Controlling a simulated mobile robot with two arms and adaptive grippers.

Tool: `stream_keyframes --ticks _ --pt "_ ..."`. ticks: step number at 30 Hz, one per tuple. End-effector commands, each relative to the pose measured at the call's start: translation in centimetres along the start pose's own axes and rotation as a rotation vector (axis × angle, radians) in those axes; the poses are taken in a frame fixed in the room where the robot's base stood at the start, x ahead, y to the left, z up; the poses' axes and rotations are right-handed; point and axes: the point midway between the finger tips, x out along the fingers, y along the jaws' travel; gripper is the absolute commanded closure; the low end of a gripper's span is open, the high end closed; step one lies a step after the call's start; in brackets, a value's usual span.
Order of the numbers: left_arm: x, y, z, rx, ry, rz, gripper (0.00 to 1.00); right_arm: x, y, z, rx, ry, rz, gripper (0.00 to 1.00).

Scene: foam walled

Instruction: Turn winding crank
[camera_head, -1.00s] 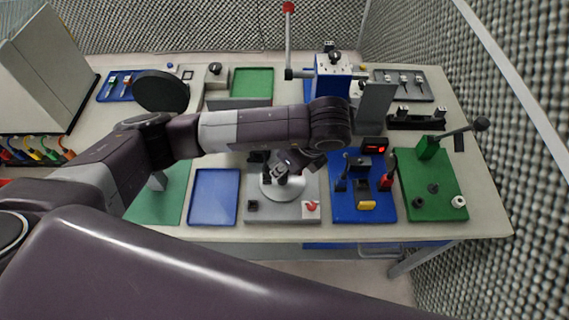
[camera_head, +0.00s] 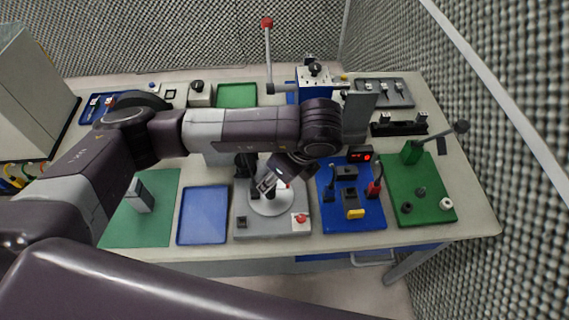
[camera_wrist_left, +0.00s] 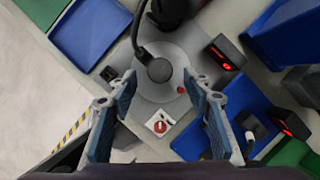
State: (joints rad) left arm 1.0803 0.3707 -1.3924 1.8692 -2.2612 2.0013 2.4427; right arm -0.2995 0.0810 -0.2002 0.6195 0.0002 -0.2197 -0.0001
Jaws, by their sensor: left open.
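On the grey base plate (camera_head: 250,228) sits a round light disc (camera_head: 270,207). My left gripper (camera_head: 267,186) is above the disc, open. In the wrist view its fingertips (camera_wrist_left: 158,76) stand on either side of the knob; I cannot tell whether they touch it. In the head view the gripper partly hides the knob. My right gripper is not in view.
A red button (camera_head: 301,218) is at the plate's front right corner. A blue board (camera_head: 340,212) with fixtures and a red-lit display (camera_head: 361,154) is to the right. A green board (camera_head: 425,190) carries a ball-ended lever (camera_head: 440,139). An empty blue tray (camera_head: 204,214) is left.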

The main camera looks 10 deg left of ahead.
Motion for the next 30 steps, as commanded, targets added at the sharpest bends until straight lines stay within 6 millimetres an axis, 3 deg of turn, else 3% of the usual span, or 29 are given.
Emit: stream_keyframes --ticks 6,15,30 --pt "-4.2 -0.2 0.1 0.002 -0.001 -0.007 0.55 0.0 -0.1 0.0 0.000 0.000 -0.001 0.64" --pt "-8.1 -0.1 0.0 0.001 0.001 -0.003 0.55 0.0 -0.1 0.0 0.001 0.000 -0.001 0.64" --pt "-8.8 0.0 -0.1 0.001 0.001 0.000 0.55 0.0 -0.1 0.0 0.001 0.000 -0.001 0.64"
